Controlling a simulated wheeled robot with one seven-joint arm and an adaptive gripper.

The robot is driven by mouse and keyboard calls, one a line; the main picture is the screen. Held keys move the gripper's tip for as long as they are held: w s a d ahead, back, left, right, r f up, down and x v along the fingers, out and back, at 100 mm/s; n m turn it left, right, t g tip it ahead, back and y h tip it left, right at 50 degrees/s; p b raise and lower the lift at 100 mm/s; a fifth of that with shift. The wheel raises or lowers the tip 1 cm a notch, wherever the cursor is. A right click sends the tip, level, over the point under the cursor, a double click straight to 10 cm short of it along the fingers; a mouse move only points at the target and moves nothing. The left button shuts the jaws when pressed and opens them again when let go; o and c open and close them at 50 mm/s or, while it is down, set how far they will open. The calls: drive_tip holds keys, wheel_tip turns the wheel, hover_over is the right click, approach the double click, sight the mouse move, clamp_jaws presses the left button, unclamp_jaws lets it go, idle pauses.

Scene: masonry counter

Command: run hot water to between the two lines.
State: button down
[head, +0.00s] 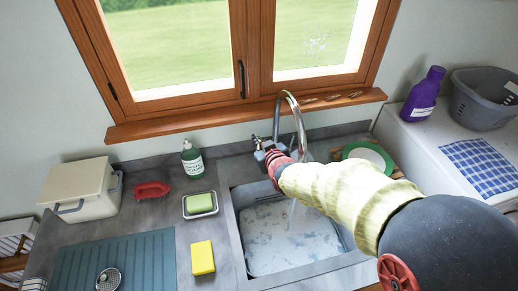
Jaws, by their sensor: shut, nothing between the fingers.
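The chrome tap (300,130) arches over the sink (235,245) below the window. A thin stream of water (292,212) falls from it into the basin. Pale, cloudy water (285,242) with light patches covers the basin floor. I cannot make out the two level lines or how hot the water is. My gripper (262,152) is shut and empty beside the tap base, at the sink's back edge. My red wrist and pale sleeved arm reach in from the right and hide part of the sink's back right. Whether my fingers touch a tap handle is too small to tell.
Left of the sink are a green-labelled bottle (192,160), a soap dish (185,206) with green soap, a yellow sponge (203,257), a red brush (152,189) and a cream box (80,187). A green round thing (368,153) lies behind my arm. A purple bottle (424,93) stands right.

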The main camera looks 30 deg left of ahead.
drive_tip(key=f, duration=0.1)
drive_tip(key=w+f, duration=0.1)
drive_tip(key=a+f+b, duration=0.1)
drive_tip(key=f, duration=0.1)
drive_tip(key=shift+w, duration=0.35)
drive_tip(key=shift+d+f, duration=0.15)
drive_tip(key=shift+f, duration=0.2)
drive_tip(key=shift+s, duration=0.1)
drive_tip(key=shift+d, duration=0.1)
drive_tip(key=s+d+f+t+b, duration=0.1)
drive_tip(key=s+b, duration=0.1)
drive_tip(key=b, duration=0.4)
drive_tip(key=shift+d+f+y, duration=0.3)
drive_tip(key=shift+f+y, duration=0.05)
drive_tip(key=shift+y, duration=0.05)
